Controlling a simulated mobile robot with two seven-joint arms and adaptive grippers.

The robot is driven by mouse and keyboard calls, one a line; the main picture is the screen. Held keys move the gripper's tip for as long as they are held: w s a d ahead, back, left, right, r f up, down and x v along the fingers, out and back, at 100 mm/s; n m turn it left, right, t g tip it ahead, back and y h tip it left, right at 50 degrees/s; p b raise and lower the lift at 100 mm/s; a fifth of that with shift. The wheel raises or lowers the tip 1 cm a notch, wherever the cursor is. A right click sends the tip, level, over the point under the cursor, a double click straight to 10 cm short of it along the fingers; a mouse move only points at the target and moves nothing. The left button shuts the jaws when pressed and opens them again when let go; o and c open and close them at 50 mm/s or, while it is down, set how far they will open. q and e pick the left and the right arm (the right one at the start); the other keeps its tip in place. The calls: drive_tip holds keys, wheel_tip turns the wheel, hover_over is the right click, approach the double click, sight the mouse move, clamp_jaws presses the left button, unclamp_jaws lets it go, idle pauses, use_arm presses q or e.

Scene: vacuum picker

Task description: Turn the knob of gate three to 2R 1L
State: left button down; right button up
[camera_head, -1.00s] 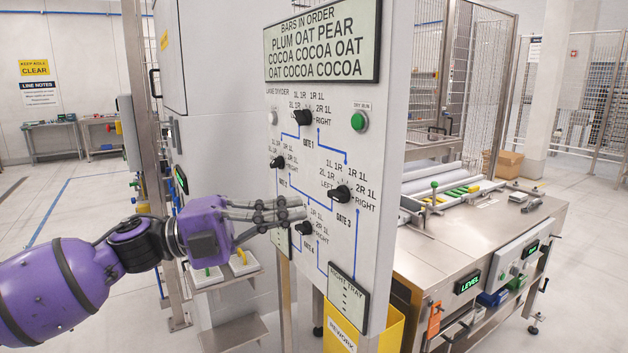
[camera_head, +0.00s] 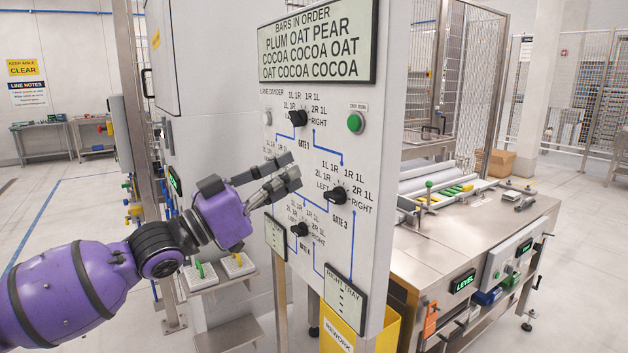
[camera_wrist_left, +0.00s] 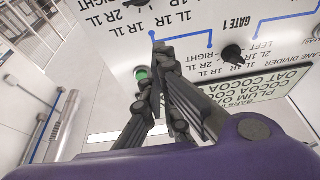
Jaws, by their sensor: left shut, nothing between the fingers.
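The gate three knob (camera_head: 336,194) is a black knob on the upright white panel (camera_head: 381,140), ringed by labels from LEFT through 2R 1L to RIGHT. Its exact pointer setting is too small to tell. My left gripper (camera_head: 294,166) is shut and empty, in front of the panel, left of and above this knob and apart from it. Its fingers point up and right, and hide the gate two knob. In the left wrist view the fingers (camera_wrist_left: 160,88) point at the panel, which appears upside down; a black knob, probably gate three's, is cut by the top edge (camera_wrist_left: 137,3).
The gate 1 knob (camera_head: 298,118) is above, the gate 4 knob (camera_head: 300,230) below. A green button (camera_head: 355,123) and an order display (camera_head: 318,45) sit higher on the panel. A yellow rework bin (camera_head: 385,328) stands below. A steel machine table (camera_head: 430,258) is at right.

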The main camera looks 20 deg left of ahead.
sight(335, 197)
use_arm(q)
drive_tip(key=x, duration=0.7)
drive_tip(key=f, duration=0.2)
drive_tip(key=f+p, duration=0.1)
drive_tip(key=f, duration=0.1)
drive_tip(key=shift+s+a+f, duration=0.1)
drive_tip(key=shift+s+a, duration=0.05)
drive_tip(key=shift+s, duration=0.05)
use_arm(e)
drive_tip(key=shift+r, duration=0.45)
use_arm(q)
drive_tip(key=shift+w+a+f+n+t+y+p, duration=0.35)
drive_tip(key=shift+a+f+n+p, duration=0.25)
drive_tip(key=shift+f+n+p, duration=0.3)
use_arm(e)
drive_tip(key=shift+w+r, duration=0.2)
drive_tip(key=shift+r, duration=0.3)
drive_tip(key=shift+w+r, duration=0.2)
drive_tip(key=shift+r, duration=0.25)
use_arm(q)
drive_tip(key=shift+w+a, duration=0.15)
use_arm(e)
drive_tip(key=shift+w+a+r, duration=0.1)
drive_tip(key=shift+w+r, duration=0.05)
drive_tip(key=shift+w, duration=0.1)
